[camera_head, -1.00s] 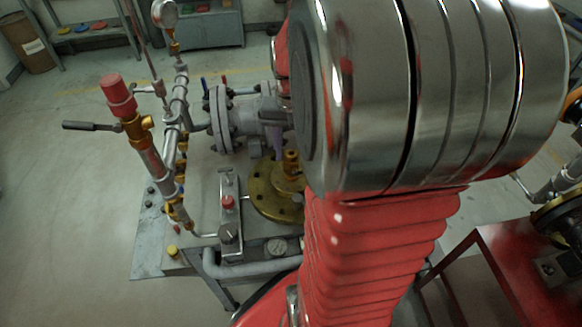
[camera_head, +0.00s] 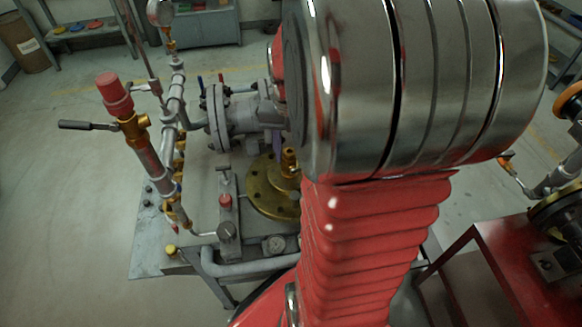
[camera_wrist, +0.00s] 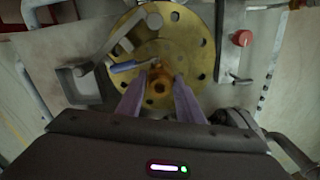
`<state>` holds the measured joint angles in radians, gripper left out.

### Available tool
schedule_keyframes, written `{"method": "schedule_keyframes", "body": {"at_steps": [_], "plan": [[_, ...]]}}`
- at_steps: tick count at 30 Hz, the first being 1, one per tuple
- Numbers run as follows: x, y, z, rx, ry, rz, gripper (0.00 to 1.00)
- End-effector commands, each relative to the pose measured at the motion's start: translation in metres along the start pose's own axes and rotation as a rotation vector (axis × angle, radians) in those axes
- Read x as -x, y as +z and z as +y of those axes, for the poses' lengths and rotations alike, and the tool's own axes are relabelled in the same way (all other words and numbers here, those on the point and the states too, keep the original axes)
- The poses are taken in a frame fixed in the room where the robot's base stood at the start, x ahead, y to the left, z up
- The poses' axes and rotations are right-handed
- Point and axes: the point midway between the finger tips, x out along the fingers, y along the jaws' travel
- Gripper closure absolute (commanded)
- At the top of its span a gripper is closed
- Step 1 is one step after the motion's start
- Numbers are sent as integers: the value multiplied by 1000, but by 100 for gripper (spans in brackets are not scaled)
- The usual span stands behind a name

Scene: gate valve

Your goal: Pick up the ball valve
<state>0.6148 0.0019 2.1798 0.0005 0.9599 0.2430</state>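In the wrist view, a small brass ball valve (camera_wrist: 158,86) with a blue lever (camera_wrist: 131,66) shows over a round brass flange (camera_wrist: 181,35). My gripper (camera_wrist: 158,85) has two pale purple fingers standing apart, one on each side of the valve's near part. Whether the fingers touch the valve is unclear. In the head view, the brass valve (camera_head: 290,163) stands over the flange (camera_head: 262,193), beside my arm. Part of a pale finger (camera_head: 277,147) shows just behind it. The rest of my gripper is hidden by my arm.
A grey flanged pipe (camera_head: 235,118) lies behind the flange. Upright piping with a red cap (camera_head: 115,94) and a black lever (camera_head: 88,126) stands to the left. In the wrist view, a grey lever (camera_wrist: 118,34) is left of the valve and a red knob (camera_wrist: 242,38) right.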

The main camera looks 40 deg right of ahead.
Motion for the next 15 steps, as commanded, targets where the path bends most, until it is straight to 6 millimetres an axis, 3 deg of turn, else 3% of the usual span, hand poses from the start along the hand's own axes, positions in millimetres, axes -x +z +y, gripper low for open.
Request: {"method": "schedule_keyframes", "body": {"at_steps": [9, 15], "plan": [[0, 0, 0, 0, 1, 0, 100], [0, 0, 0, 0, 1, 0, 100]]}}
